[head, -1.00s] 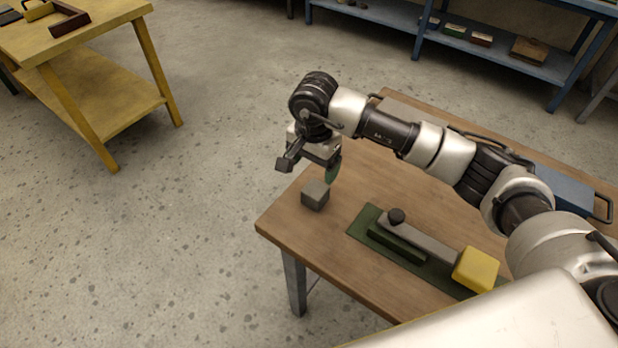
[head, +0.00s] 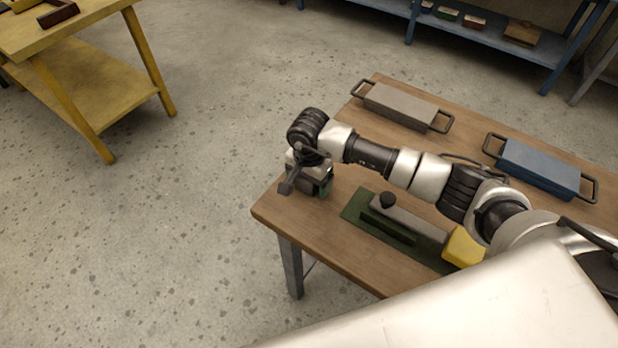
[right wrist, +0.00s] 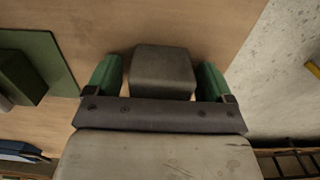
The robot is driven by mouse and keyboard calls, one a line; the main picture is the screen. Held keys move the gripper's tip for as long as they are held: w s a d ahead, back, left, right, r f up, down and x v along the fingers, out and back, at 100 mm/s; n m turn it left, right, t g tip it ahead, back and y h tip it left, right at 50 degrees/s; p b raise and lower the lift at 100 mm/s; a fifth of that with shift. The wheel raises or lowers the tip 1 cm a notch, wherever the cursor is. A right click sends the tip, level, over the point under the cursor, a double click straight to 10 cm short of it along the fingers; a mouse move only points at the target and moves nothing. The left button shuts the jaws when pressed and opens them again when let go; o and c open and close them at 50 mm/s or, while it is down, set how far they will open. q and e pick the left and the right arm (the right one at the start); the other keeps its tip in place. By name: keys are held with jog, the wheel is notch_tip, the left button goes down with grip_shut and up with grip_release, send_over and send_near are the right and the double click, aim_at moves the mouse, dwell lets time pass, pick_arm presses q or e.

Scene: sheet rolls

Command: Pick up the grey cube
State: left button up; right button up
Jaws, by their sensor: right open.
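The grey cube (right wrist: 162,70) sits on the wooden table in the right wrist view. It lies between the two green-padded fingers of my right gripper (right wrist: 158,76), with a gap visible on each side. The gripper is open around it and does not appear to touch it. In the head view my right gripper (head: 306,186) is low over the near left corner of the wooden table (head: 350,270) and hides most or all of the cube. My left gripper is not in view.
A green mat (head: 357,207) with a grey bar and black knob lies right of the gripper, near a yellow block (head: 462,248). A grey handled case (head: 402,104) and a blue handled case (head: 540,167) stand farther back. The table's left edge is close to the gripper.

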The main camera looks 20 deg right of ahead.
jog(key=shift+c, duration=0.2)
jog(key=c, duration=1)
